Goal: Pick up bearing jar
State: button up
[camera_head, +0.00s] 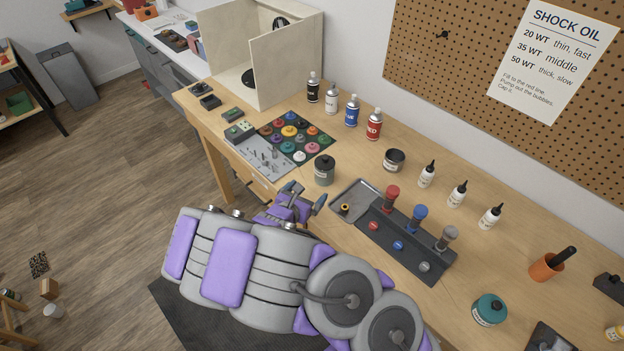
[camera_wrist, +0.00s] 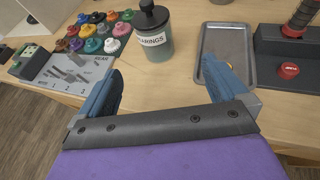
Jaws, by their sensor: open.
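The bearing jar (camera_head: 324,170) is a grey-green jar with a dark knobbed lid and a white label. It stands upright on the wooden bench near the front edge. In the wrist view the jar (camera_wrist: 154,45) reads "BEARINGS" and stands beyond my fingertips, a little left of the middle between them. My gripper (camera_head: 309,196) is open and empty at the bench's front edge, just in front of the jar. Its two blue fingers also show spread apart in the wrist view (camera_wrist: 160,78). Nothing hides the jar in the wrist view.
A metal tray (camera_head: 346,210) and a dark stand (camera_head: 400,244) with shock absorbers lie right of the jar. A parts board (camera_head: 263,153) and a mat of coloured pieces (camera_head: 318,141) lie left. Several bottles line the back.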

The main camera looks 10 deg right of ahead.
jog(key=a+f, duration=0.1)
jog(key=a, duration=0.1)
send_near(319, 178)
jog(key=shift+n+y, duration=0.4)
jog(key=x, duration=0.3)
jog(key=d+b+x, duration=0.1)
jog(key=x, duration=0.2)
jog(key=shift+r, duration=0.15)
jog(key=shift+w+d+f, duration=0.15)
jog(key=shift+w+f, duration=0.15)
jog(key=shift+w, duration=0.3)
jog(key=shift+d+r+x, duration=0.1)
jog(key=shift+x, duration=0.8)
jog(key=shift+d+r+x, duration=0.15)
jog(key=shift+x, duration=0.75)
jog(key=shift+d+r+x, duration=0.1)
jog(key=shift+x, duration=0.8)
jog(key=shift+s, duration=0.1)
jog(key=shift+a, duration=0.15)
jog(key=shift+c, duration=1.4)
jog(key=c, duration=0.9)
